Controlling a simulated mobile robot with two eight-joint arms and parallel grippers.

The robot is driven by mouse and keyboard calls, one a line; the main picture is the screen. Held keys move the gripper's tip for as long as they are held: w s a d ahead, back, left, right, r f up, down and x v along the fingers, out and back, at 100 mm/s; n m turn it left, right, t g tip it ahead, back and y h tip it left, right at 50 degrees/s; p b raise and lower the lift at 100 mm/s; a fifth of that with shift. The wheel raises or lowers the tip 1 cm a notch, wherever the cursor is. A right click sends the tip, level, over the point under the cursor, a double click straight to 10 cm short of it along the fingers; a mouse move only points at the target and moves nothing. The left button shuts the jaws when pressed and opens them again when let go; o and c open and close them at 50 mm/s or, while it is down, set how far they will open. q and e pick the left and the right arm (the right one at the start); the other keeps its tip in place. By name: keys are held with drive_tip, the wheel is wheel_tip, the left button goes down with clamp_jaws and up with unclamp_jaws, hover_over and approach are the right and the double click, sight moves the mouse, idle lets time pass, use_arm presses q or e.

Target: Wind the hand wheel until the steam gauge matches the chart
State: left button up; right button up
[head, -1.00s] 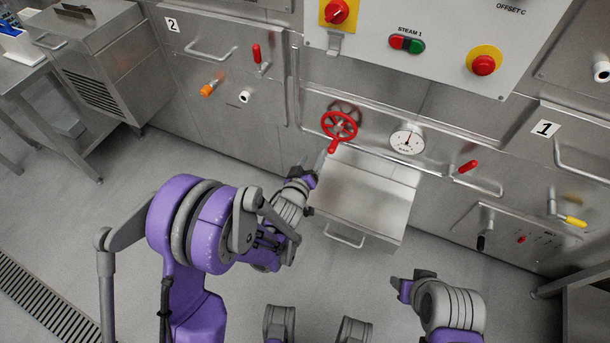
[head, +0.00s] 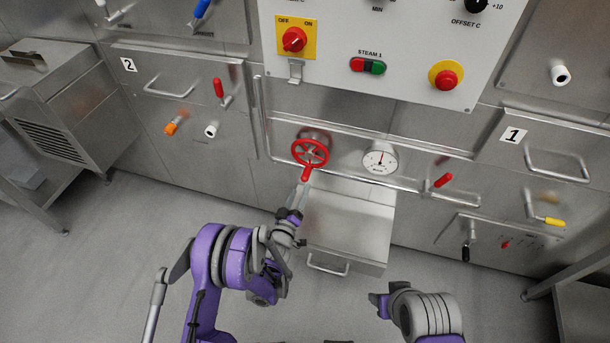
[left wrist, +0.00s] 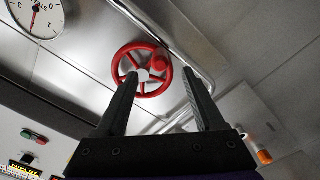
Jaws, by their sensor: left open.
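The red hand wheel (head: 310,154) is mounted on the steel front, with its crank knob (head: 306,174) at the lower rim. The round white steam gauge (head: 380,159) is right of it, its dark needle pointing roughly up in the head view. My left gripper (head: 302,188) is open just below the knob. In the left wrist view, the wheel (left wrist: 142,70) and knob (left wrist: 160,61) appear between the open fingers (left wrist: 160,78); contact cannot be told. The gauge (left wrist: 34,16) is partly cut off there. My right gripper (head: 377,303) is low, its fingers unclear. I cannot make out a chart.
A steel box with a handle (head: 345,228) juts out below the wheel. Above are a control panel (head: 400,85) with a red-yellow switch (head: 293,40) and a red button (head: 446,77). A red lever (head: 442,181) is right of the gauge. The floor in front is open.

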sight(304, 181)
use_arm(q)
drive_tip(key=p+x, duration=0.1)
drive_tip(key=x, duration=0.2)
drive_tip(key=shift+w+d, duration=0.1)
drive_tip(key=shift+w, duration=0.05)
drive_tip(key=b+x, duration=0.1)
drive_tip(key=x, duration=0.1)
drive_tip(key=shift+w+d+f, duration=0.1)
drive_tip(key=shift+w, duration=0.25)
drive_tip(key=shift+x, duration=0.9)
